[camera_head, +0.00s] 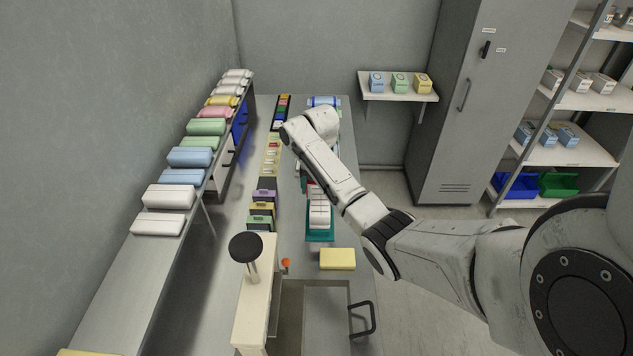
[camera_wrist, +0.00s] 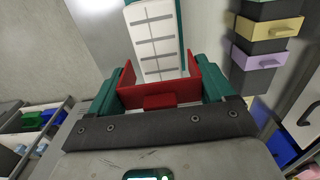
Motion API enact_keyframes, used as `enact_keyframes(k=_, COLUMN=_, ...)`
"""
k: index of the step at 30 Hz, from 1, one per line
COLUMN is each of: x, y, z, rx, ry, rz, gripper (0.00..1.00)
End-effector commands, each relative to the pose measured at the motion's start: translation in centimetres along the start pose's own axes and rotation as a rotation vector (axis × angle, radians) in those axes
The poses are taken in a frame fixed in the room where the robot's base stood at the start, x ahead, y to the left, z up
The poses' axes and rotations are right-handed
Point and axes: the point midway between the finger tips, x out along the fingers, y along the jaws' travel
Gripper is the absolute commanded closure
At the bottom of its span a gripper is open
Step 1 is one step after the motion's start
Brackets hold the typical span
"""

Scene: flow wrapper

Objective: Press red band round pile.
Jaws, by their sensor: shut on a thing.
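The pile is a column of white packs with grey lines between them. In the wrist view the pile (camera_wrist: 156,45) rises along a teal holder (camera_wrist: 182,40); in the head view the white pile (camera_head: 319,213) stands on a teal base (camera_head: 320,238), partly behind my arm. The red band (camera_wrist: 193,97) is a U-shaped piece with two side walls and a small front tab. My gripper (camera_wrist: 160,88) has its teal fingers shut on the band from both sides. The near end of the pile shows between the band's walls; I cannot tell whether they touch. My arm hides the gripper in the head view.
A yellow block (camera_head: 338,259) lies at the bench's near edge, near an orange knob (camera_head: 286,263). A row of coloured drawers (camera_head: 262,210) runs left of the pile. Wrapped packs line the left shelf (camera_head: 128,265).

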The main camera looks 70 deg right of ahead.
Motion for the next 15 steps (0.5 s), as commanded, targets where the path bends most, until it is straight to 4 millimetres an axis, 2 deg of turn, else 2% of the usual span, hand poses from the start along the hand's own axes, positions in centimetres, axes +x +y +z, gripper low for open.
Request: enact_keyframes(k=15, x=5.2, y=0.0, z=0.0, rx=0.001, ry=0.001, rz=0.000, gripper=0.46)
